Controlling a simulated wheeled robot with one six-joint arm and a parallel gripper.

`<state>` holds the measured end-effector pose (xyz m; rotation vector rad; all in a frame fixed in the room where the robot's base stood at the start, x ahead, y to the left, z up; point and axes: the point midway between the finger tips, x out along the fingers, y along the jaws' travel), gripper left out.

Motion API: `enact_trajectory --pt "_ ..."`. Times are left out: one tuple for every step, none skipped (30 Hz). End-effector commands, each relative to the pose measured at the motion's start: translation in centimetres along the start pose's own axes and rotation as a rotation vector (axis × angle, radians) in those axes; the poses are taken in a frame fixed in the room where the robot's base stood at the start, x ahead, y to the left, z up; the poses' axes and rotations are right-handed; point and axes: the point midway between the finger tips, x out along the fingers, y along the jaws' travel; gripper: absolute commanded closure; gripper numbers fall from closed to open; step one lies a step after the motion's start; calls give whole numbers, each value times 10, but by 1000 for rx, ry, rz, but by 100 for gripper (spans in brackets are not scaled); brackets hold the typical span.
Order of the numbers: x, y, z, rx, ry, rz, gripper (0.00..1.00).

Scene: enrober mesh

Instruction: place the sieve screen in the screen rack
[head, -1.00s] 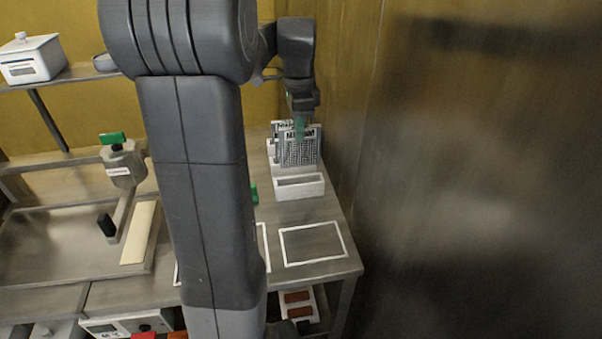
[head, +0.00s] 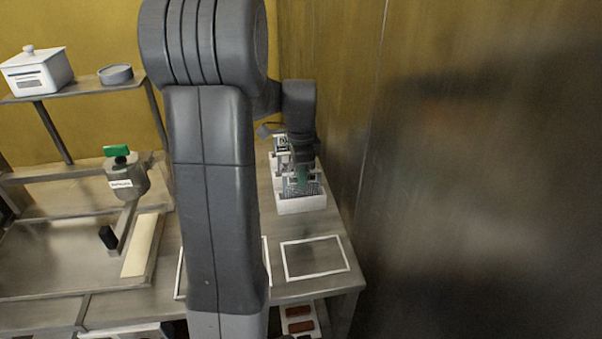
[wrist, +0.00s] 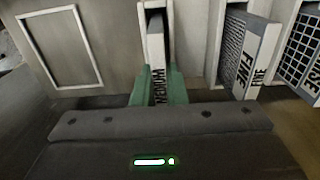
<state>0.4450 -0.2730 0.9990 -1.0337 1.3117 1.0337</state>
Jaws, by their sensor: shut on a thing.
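My gripper (head: 302,178) is shut on the sieve screen labelled MEDIUM (wrist: 156,62); its green fingers pinch the labelled edge in the wrist view (wrist: 158,88). The white screen rack (head: 301,205) stands on the counter near the right wall. The held screen is at the rack's front slot, and its lower end appears inside the slot opening in the wrist view. How deep it sits is hidden. A FINE screen (wrist: 238,50) stands in the neighbouring slot, and another screen (wrist: 300,48) stands beyond it.
The steel wall (head: 450,180) rises close to the rack's right. A white outlined rectangle (head: 315,258) on the counter in front is empty. A hopper with a green handle (head: 124,176) and a steel tray (head: 60,255) lie left. A shelf (head: 85,87) holds a white lidded box (head: 37,72).

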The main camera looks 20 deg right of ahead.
Motion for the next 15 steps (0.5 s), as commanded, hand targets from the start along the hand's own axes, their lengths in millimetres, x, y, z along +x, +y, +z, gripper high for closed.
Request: enact_trajectory --pt "3 0 0 0 0 1 100" --pt "2 0 0 0 0 1 82" --pt "2 0 0 0 0 1 74" --pt "2 0 0 0 0 1 68" --pt "2 0 0 0 0 1 66" --pt "2 0 0 0 0 1 66" --pt "2 0 0 0 0 1 66" --pt "2 0 0 0 0 1 66" --pt "2 0 0 0 0 1 66" --pt "2 0 0 0 0 1 66" --pt "1 0 0 0 0 1 66" --pt "1 0 0 0 0 0 66" --pt "0 0 0 0 0 0 66" --pt "-1 0 0 0 0 0 66" --pt "-4 0 0 0 0 -1 66"
